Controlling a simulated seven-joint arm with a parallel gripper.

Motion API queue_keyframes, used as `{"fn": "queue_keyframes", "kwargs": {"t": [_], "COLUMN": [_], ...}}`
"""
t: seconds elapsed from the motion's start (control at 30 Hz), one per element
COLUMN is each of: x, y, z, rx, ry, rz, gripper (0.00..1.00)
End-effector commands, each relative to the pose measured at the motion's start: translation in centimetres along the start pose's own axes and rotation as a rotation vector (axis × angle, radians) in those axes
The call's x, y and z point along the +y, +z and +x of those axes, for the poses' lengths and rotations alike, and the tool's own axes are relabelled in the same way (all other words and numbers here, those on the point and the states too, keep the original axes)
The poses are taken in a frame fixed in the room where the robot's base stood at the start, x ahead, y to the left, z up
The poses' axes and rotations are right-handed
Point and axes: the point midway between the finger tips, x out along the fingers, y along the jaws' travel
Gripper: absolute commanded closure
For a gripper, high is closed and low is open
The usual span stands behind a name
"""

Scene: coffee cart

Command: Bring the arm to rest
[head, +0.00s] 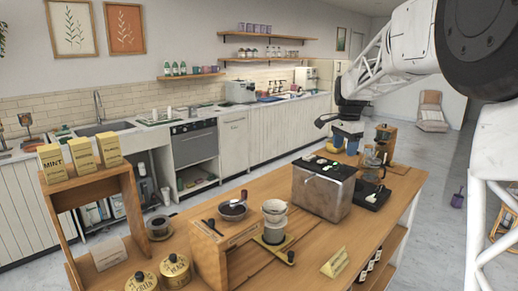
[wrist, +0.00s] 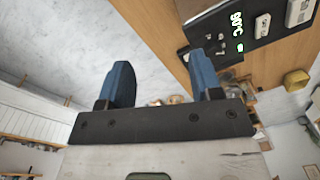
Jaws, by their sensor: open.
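My gripper (head: 346,137) is in the head view at the far end of the wooden cart, with its blue fingers pointing down. In the wrist view my gripper (wrist: 160,85) shows its two blue fingers standing well apart, with nothing between them. It is open and empty. It hangs beyond the steel machine (head: 322,187) and near the glass carafe on the black base (head: 370,193). My white arm (head: 405,45) comes in from the upper right of the head view.
A lit display (wrist: 237,30) shows close in the wrist view. Open floor (head: 245,190) lies behind the cart.

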Motion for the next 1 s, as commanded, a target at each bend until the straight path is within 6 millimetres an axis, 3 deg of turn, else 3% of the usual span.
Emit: {"fn": "queue_keyframes", "kwargs": {"t": [0.4, 0.67, 1.0], "x": [9.1, 14.9, 22.9], "y": [7.5, 11.9, 17.3], "z": [-1.9, -1.9, -0.6], "rx": [0.025, 0.044, 0.073], "ry": [-0.034, -0.052, -0.073], "rz": [-0.26, -0.423, -0.634], "gripper": [0.41, 0.41, 0.41]}}
